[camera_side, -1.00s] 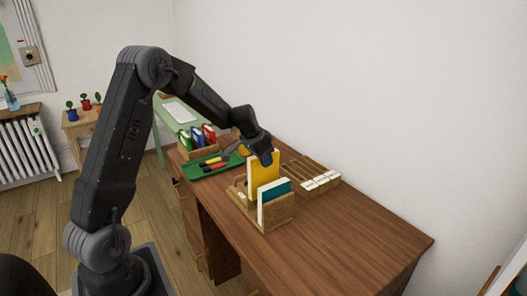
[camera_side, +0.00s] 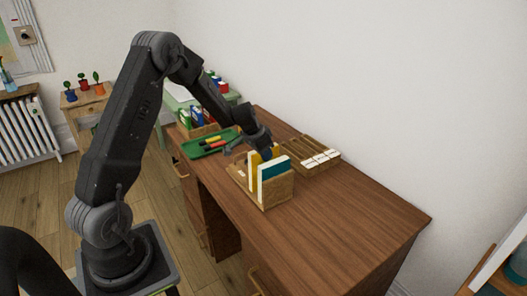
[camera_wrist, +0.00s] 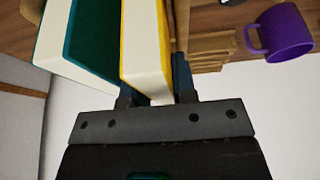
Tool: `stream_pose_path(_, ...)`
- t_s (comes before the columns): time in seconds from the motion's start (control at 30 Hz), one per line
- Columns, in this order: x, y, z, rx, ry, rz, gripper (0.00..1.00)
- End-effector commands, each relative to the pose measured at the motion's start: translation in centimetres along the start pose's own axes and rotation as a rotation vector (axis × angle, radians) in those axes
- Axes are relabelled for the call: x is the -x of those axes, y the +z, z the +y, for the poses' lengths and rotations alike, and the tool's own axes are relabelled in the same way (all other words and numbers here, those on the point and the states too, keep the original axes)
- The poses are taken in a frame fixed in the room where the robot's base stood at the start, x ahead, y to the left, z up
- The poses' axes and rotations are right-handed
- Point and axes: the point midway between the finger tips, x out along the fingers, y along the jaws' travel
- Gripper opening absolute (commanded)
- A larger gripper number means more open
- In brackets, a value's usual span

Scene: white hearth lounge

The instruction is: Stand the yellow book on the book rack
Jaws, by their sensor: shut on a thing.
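My gripper (camera_side: 262,153) is above the rack and shut on the top of the yellow book. In the wrist view, the fingers (camera_wrist: 156,92) close on either side of the yellow book (camera_wrist: 143,45). The teal book (camera_wrist: 78,40) is to its left with a gap between them.
A green tray (camera_side: 198,153) with markers lies behind the rack, with a holder of coloured binders beyond it. A slotted wooden tray (camera_side: 308,158) with white pieces is to the right. A purple mug (camera_wrist: 286,32) shows in the wrist view. The desk's front right is clear.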

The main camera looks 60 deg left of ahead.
Motion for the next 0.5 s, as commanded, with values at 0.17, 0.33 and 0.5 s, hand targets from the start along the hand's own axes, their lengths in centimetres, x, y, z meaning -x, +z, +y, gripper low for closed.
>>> stream_pose_path(0.17, 0.04, -0.04, -0.02, 0.0, -0.001, 0.001, 0.0)
stream_pose_path(0.33, -0.07, 0.0, -0.02, 0.0, 0.0, 0.001, 0.0)
stream_pose_path(0.5, -0.37, 0.13, -0.01, 0.001, 0.0, 0.001, 0.0)
